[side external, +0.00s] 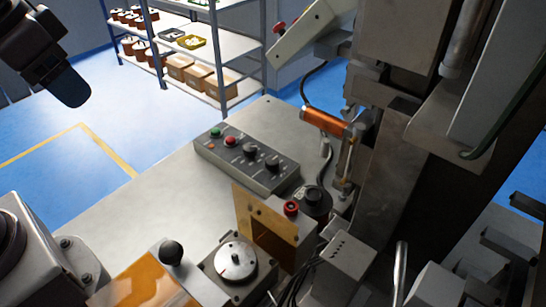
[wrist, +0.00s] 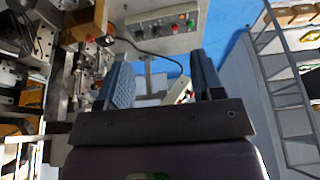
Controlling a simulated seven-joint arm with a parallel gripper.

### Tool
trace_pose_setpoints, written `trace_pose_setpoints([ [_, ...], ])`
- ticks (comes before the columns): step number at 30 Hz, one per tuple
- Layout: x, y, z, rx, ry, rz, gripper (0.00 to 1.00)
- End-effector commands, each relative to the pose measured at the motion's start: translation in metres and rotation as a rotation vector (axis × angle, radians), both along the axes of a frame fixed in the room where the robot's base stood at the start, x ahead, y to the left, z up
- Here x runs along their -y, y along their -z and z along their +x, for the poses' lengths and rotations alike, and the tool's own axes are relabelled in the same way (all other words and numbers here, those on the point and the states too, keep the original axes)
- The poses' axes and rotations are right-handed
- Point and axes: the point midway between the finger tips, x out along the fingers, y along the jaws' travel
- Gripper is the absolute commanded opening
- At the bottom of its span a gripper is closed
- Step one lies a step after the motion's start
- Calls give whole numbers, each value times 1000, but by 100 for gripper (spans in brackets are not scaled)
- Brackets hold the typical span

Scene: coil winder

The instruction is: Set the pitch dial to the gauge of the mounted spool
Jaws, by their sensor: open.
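A round metal dial (side external: 237,262) with a red mark and a small centre knob sits on a square block at the bottom of the side view. Its scale is too small to read. A copper-coloured spool (side external: 325,122) is mounted crosswise on the machine near the upper middle. I cannot read any gauge marking on it. My gripper (wrist: 161,62) is open and empty, with its two blue-grey fingers apart in the wrist view. In the side view a dark part of it (side external: 68,86) hangs at the upper left, well away from the dial.
A grey control box (side external: 245,160) with knobs and coloured buttons lies on the bench; it also shows in the wrist view (wrist: 165,27). An amber plate (side external: 262,228), a red knob (side external: 291,207) and a black ball knob (side external: 171,252) stand near the dial. Shelves (side external: 225,45) are behind.

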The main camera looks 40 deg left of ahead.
Motion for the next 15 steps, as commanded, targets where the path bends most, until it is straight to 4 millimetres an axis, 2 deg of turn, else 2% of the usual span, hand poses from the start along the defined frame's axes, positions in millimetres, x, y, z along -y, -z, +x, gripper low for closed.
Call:
trace_pose_setpoints([
  [8,25,26,81,-207,54,38,61],
  [11,37,42,115,-263,47,40,61],
  [15,58,73,160,-332,19,34,61],
])
